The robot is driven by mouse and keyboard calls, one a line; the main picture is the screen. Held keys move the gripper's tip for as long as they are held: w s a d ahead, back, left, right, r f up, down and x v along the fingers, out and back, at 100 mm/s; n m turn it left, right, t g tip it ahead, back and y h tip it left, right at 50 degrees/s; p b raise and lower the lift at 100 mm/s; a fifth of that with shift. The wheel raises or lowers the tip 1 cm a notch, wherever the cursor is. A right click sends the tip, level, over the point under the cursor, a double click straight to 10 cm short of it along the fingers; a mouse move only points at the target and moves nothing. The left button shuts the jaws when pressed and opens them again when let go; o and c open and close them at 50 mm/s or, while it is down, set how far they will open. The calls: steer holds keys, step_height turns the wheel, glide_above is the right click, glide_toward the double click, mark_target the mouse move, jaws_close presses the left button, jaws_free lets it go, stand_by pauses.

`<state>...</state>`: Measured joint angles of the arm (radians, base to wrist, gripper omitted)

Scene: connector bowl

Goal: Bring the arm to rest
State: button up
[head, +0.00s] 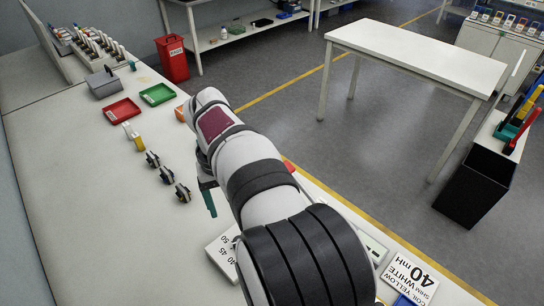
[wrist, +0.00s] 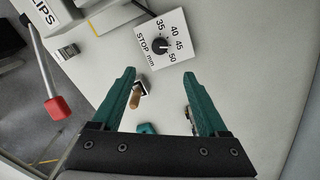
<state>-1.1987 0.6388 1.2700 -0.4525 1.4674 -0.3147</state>
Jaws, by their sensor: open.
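My gripper (wrist: 160,73) is open in the wrist view, its two teal fingers apart over the white bench. No object is clamped between them. A small brown piece with a dark and white end (wrist: 137,96) shows near the left finger, and a teal piece (wrist: 147,128) shows lower down; how far below the fingers they are I cannot tell. In the head view my arm hides most of the gripper; one teal finger (head: 209,203) shows at its left side, over the bench (head: 95,225).
A dial box marked STOP mm (wrist: 163,44) sits ahead of the fingers. A red-ended lever (wrist: 57,108) is at left. Several black round connectors (head: 167,175), a red tray (head: 121,112) and a green tray (head: 158,95) stand beyond the arm. The bench's left front is clear.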

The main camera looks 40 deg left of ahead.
steer(key=w+d+r+m, duration=0.2)
steer(key=d+m, duration=0.1)
steer(key=d, duration=0.6)
steer(key=w+d+r+m+g, duration=0.1)
steer(key=w+d+r+m, duration=0.15)
steer(key=d, duration=0.65)
steer(key=w+d+r+m, duration=0.2)
steer(key=d+m, duration=0.2)
steer(key=d, duration=0.5)
steer(key=s+d+f+m+y, duration=0.2)
steer(key=s+d+f+m, duration=0.2)
steer(key=s+d+m, duration=0.4)
steer(key=s+d, duration=0.3)
steer(key=d, duration=0.2)
steer(key=shift+s+d+m, duration=0.3)
steer(key=shift+d+m, duration=0.05)
